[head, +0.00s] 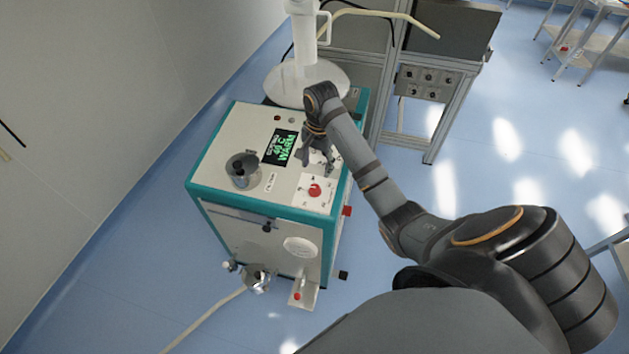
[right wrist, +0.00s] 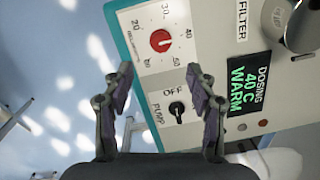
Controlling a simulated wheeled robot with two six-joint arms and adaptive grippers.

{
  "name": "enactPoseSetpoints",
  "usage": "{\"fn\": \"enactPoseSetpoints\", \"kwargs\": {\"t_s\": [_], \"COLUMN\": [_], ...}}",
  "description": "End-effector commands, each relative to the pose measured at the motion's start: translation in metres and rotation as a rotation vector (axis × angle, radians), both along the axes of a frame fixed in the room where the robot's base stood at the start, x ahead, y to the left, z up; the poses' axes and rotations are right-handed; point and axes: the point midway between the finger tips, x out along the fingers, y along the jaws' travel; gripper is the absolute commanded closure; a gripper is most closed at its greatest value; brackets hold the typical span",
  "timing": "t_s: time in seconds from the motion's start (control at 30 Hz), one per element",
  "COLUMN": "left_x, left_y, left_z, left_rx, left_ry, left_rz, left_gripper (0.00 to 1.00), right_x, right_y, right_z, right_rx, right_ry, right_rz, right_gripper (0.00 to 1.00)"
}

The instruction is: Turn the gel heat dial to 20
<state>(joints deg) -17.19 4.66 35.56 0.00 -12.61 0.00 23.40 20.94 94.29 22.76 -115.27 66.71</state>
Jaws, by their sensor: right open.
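The gel heat dial (head: 315,190) is a red knob on a white plate at the front right of the machine top. In the right wrist view the red knob (right wrist: 161,41) has a printed scale with 20, 30, 40 and 60 around it; its setting is too small to read surely. My right gripper (head: 318,152) hangs over the machine top behind the dial. In the right wrist view its fingers (right wrist: 160,82) are apart and empty, with the dial beyond the tips. A black pump switch (right wrist: 176,108) marked OFF shows between the fingers. My left gripper is not in view.
The machine's display (head: 281,148) reads 40 C WARM in green. A metal cup (head: 242,170) stands on the top left of it, and a white round vessel (head: 306,82) at the back.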

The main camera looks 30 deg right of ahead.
Motion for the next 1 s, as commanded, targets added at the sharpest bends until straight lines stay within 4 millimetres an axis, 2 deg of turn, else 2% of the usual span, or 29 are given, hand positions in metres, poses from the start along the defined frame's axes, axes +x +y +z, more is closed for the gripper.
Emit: {"fn": "enactPoseSetpoints", "kwargs": {"t_s": [0.03,0.43,0.6,0.83,1.0], "left_x": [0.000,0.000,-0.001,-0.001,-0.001], "left_y": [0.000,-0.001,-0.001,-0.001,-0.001], "left_z": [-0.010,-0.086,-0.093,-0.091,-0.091], "left_rx": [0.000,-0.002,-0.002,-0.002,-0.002], "left_ry": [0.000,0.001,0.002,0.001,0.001], "left_rz": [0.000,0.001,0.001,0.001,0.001], "left_gripper": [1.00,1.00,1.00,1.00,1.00], "right_x": [0.000,0.003,0.004,0.004,0.004], "right_y": [0.000,0.002,0.002,0.002,0.002], "right_z": [-0.011,-0.086,-0.100,-0.099,-0.099], "right_rx": [0.001,0.000,-0.001,-0.001,0.000], "right_ry": [0.000,-0.001,-0.001,-0.001,-0.001], "right_rz": [0.001,0.002,0.002,0.002,0.002], "right_gripper": [0.43,0.43,0.43,0.43,0.64]}}
